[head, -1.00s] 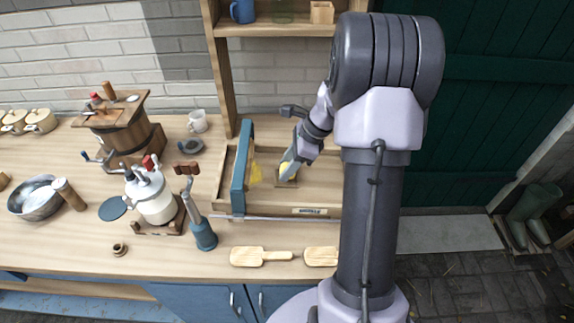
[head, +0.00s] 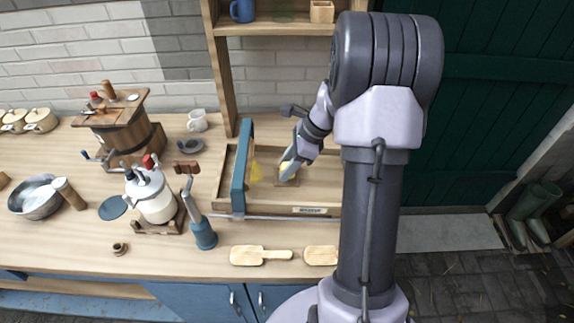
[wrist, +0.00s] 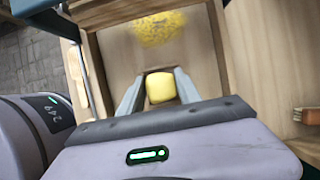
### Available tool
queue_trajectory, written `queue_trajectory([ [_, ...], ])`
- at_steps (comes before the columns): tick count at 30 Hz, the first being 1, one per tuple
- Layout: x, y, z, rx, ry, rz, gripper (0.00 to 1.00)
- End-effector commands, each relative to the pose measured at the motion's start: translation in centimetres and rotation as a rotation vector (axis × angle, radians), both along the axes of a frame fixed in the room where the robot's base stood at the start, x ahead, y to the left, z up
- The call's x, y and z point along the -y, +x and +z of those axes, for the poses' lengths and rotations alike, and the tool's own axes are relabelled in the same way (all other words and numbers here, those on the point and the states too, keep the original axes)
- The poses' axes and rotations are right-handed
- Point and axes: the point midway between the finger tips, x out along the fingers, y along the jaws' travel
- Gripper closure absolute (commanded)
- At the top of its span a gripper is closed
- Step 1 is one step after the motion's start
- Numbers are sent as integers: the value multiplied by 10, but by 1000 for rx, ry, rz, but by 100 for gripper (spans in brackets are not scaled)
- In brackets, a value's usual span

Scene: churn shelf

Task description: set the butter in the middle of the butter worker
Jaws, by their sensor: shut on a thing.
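The butter worker (head: 320,190) is a shallow wooden tray on the bench, with a blue crosspiece (head: 241,165) near its left end. My gripper (head: 287,174) is over the tray, right of the crosspiece, and it also shows in the wrist view (wrist: 160,76). It is shut on the butter (wrist: 161,88), a small yellow block between the two fingers. In the head view the fingers mostly hide the butter. A yellow patch (wrist: 158,27) lies on the tray floor beyond the butter. I cannot tell whether the butter touches the floor.
A white can-shaped churn (head: 153,195) and a blue-based crank tool (head: 203,233) stand left of the tray. Wooden paddles (head: 247,256) lie in front of it. A shelf post (head: 220,70) rises behind it. The tray's right part is partly hidden by my arm.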

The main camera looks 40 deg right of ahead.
Motion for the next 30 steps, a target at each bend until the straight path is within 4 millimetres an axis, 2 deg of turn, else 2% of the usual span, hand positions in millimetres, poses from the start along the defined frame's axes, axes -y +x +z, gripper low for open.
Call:
queue_trajectory([
  [16, -1, 0, -13, -1, 1, 0, 100],
  [30, -1, 0, -11, 0, 0, 0, 100],
])
